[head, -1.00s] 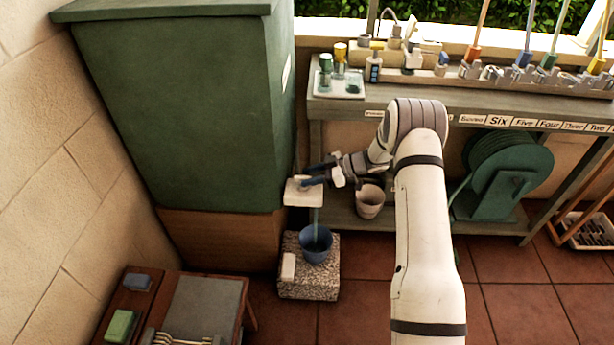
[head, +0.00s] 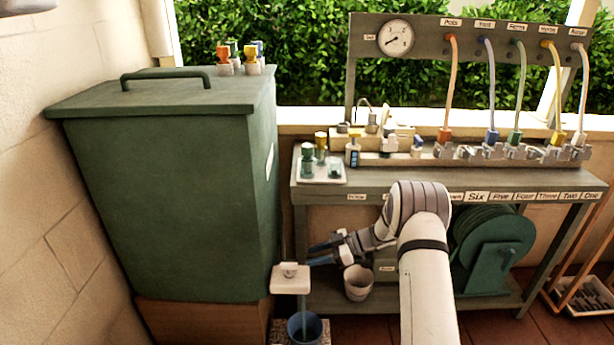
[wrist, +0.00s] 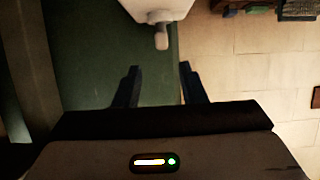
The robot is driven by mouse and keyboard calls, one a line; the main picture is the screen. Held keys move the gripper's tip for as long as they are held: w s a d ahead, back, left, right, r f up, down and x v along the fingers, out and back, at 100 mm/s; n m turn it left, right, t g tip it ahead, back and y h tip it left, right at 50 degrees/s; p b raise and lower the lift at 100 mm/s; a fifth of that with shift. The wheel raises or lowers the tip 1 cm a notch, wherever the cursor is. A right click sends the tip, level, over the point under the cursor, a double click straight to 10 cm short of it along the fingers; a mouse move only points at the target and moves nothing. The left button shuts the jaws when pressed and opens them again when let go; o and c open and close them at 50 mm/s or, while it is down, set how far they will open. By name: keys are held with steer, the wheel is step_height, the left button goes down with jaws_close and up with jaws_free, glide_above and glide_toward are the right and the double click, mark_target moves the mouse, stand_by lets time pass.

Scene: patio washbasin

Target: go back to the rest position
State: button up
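My gripper (head: 312,254) is in front of the workbench, to the right of the green tank (head: 180,190). It is above and to the right of the white tap block (head: 290,284), with a visible gap between them. Its two dark blue fingers are apart and nothing is between them; the wrist view also shows the open gripper (wrist: 159,70). The tap block (wrist: 158,8) is at the top of the wrist view, beyond the fingertips. A thin bluish strand, perhaps water, hangs from the block into the blue bucket (head: 294,328).
The workbench (head: 430,184) carries a tray with small bottles (head: 325,172) and a row of valves with coloured hoses. A pale pot (head: 358,284) and a green hose reel (head: 490,250) are under its top, close to my arm. A crate (head: 585,296) stands at the right.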

steer(key=w+d+r+m+t+h+p, duration=0.2)
steer(key=w+r+t, duration=0.15)
steer(key=r, duration=0.65)
steer(key=w+d+r+m+t+h+p, duration=0.1)
steer(key=w+r+m+t+h+p, duration=0.15)
steer(key=r+t, duration=0.45)
steer(key=s+d+r+m+h+p, duration=0.2)
steer(key=s+d+r+m+h, duration=0.15)
steer(key=r, duration=0.45)
steer(key=s+d+r+m+h+p, duration=0.25)
steer(key=d+r+h, duration=0.2)
steer(key=r, duration=0.35)
steer(key=s+d+r+m+g+h+p, duration=0.2)
steer(key=s+r+m, duration=0.1)
steer(key=s, duration=0.6)
steer(key=s+d+r+m+g+h+p, duration=0.1)
steer(key=s+d+r+m+g, duration=0.1)
steer(key=s, duration=0.6)
steer(key=s+a+m+g+y+p, duration=0.1)
steer(key=s+a+g, duration=0.1)
steer(key=s, duration=0.8)
steer(key=s+a+m+g+y+p, duration=0.1)
steer(key=s+a+g, duration=0.1)
steer(key=s, duration=0.8)
steer(key=shift+a+f+p, duration=0.15)
steer(key=shift+a+p, duration=0.2)
steer(key=shift+a, duration=0.15)
